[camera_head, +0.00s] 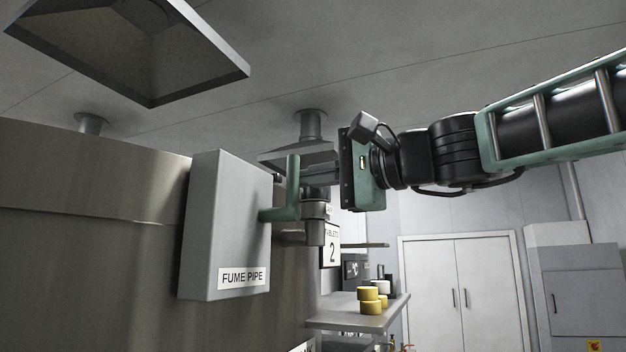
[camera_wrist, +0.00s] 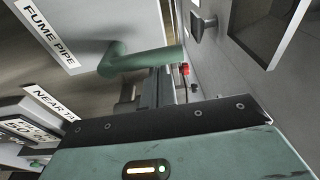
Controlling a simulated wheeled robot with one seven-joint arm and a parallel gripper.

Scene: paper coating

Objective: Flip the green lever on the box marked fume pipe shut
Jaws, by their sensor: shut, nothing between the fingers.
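The grey box marked FUME PIPE (camera_head: 225,230) is mounted on a large metal drum at the left of the head view. Its label also shows at the upper left in the wrist view (camera_wrist: 48,35). The green lever (camera_head: 293,188) sticks out of the box's right side, and its handle points straight up. It also shows in the wrist view (camera_wrist: 140,62). My gripper (camera_head: 310,172) is shut and empty, just right of the upright handle in the head view. I cannot tell whether the fingers touch the lever. In the wrist view the fingers (camera_wrist: 155,88) lie beside it.
The drum (camera_head: 90,230) fills the left side. A hood (camera_head: 140,50) hangs overhead at the upper left. A sign with a 2 (camera_head: 331,246) and a shelf (camera_head: 350,312) with yellow containers (camera_head: 371,300) stand beyond the lever. White double doors (camera_head: 465,290) are farther back.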

